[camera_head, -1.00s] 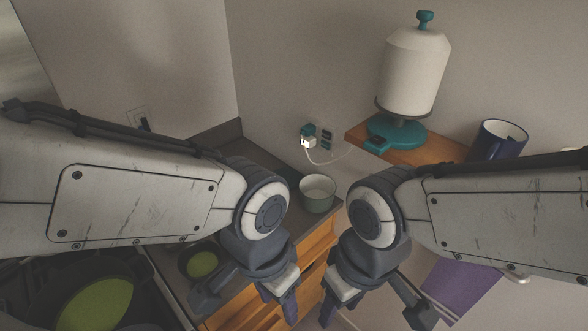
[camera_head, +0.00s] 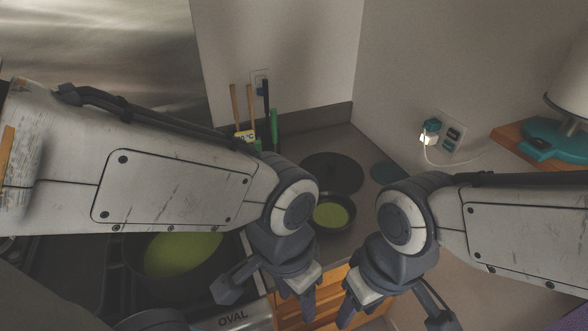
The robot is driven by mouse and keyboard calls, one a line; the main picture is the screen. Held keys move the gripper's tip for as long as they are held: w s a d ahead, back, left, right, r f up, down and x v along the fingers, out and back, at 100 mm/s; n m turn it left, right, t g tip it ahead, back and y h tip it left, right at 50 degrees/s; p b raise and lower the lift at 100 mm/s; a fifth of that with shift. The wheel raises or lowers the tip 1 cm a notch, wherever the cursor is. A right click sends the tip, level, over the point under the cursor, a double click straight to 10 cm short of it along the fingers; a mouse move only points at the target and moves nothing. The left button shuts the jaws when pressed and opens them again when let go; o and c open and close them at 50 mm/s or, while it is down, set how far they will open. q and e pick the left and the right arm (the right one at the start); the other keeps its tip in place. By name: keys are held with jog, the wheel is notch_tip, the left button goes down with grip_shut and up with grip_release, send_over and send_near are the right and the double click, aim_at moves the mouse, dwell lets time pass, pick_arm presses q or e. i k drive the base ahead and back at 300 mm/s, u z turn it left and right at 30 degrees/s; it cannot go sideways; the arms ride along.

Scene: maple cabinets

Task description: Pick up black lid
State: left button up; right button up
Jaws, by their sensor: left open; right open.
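A flat black disc, which looks like the black lid (camera_head: 333,173), lies on the dark corner counter, beyond my arms. A smaller dark teal disc (camera_head: 386,172) lies to its right, partly hidden by my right arm. My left gripper (camera_head: 296,308) is open, pointing down in front of the counter's drawers, well short of the lid. My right gripper (camera_head: 347,310) is open and empty to its right, also low and apart from the lid.
A small dark pan with green contents (camera_head: 331,214) sits just in front of the lid. A larger pan with green contents (camera_head: 182,252) is on the stove at left, partly behind my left arm. Upright utensils (camera_head: 250,115) stand behind. A teal-based appliance (camera_head: 548,140) is at right.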

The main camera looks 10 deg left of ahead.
aim_at(337, 172)
jog(key=u, duration=0.05)
jog(key=k, duration=0.5)
jog(key=z, duration=0.95)
jog(key=i, duration=1)
jog(key=u, duration=1.65)
